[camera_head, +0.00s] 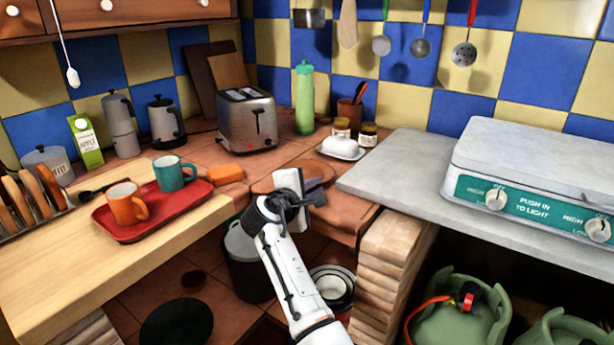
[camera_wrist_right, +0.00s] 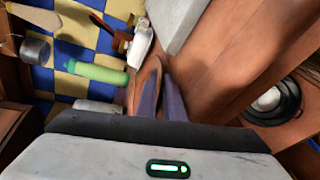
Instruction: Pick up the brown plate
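The brown plate (camera_head: 264,185) lies on the brown tiled counter in the corner, in front of the toaster. My right gripper (camera_head: 317,192) is over its right front part and hides much of it. In the right wrist view part of the plate's rim (camera_wrist_right: 154,68) shows just beyond the fingertips. The two fingers of my right gripper (camera_wrist_right: 162,82) stand a little apart, with a narrow brown strip between them. Whether they touch the plate cannot be told. My left gripper is not in view.
A white butter dish (camera_head: 341,148) and jars stand behind the plate. The toaster (camera_head: 247,120) and green bottle (camera_head: 304,98) are farther back. A red tray (camera_head: 150,212) with two mugs is to the left. A grey worktop (camera_head: 400,165) with a stove is to the right.

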